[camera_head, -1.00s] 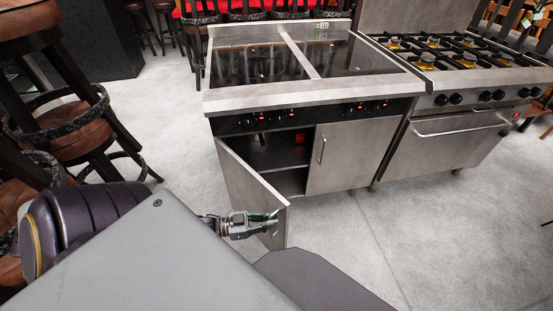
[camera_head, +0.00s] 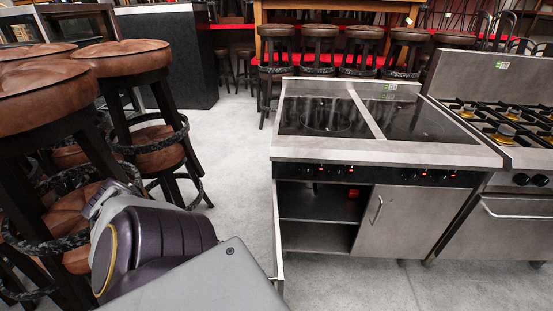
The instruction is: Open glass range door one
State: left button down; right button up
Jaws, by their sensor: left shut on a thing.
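The glass-top range (camera_head: 385,152) stands right of centre with a dark glass cooktop over a steel cabinet. Its left door (camera_head: 277,232) is swung wide open and shows nearly edge-on, baring the dark shelved interior (camera_head: 318,205). Its right door (camera_head: 402,222) is shut, with a vertical handle (camera_head: 376,209). My left arm comes in from the lower left. Only a sliver of my left gripper (camera_head: 273,279) shows at the door's outer edge, shut on the door's handle. The rest of it is hidden behind my grey body panel. My right gripper is not in view.
Brown-cushioned stools (camera_head: 120,60) crowd the left, close to my left arm. A gas range (camera_head: 515,150) stands right of the glass-top range. More stools (camera_head: 318,45) line the back. Grey floor (camera_head: 240,150) is clear between the left stools and the range.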

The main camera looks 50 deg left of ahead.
pick_arm(q)
jog(key=shift+s+a+g, duration=0.3)
jog(key=shift+s, duration=0.15)
jog(key=c, duration=1.8)
grip_release()
jog(key=shift+o, duration=0.2)
jog(key=v, duration=1.2)
jog(key=shift+f, duration=0.15)
